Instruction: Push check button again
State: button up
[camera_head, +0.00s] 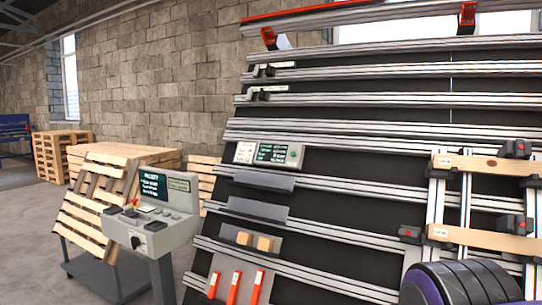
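A small grey panel (269,154) with a dark screen of green text is mounted on the slanted gantry frame, left of the middle. A small green round button (293,154) shows at its right end. A grey console (152,221) stands on a post to the left, with a lit screen (153,186), a red knob (134,203) and dark controls on its top. No label is readable enough to tell which control is the check button.
The slanted gantry (340,165) with metal rails fills the right side. Wooden boards (470,238) are clamped at its right. Red-orange tools (233,288) and wood blocks (265,243) sit on lower holders. Pallets (95,205) stand behind the console. Open floor (30,235) lies far left.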

grip_shut()
dwell(0.3)
dwell(1.6)
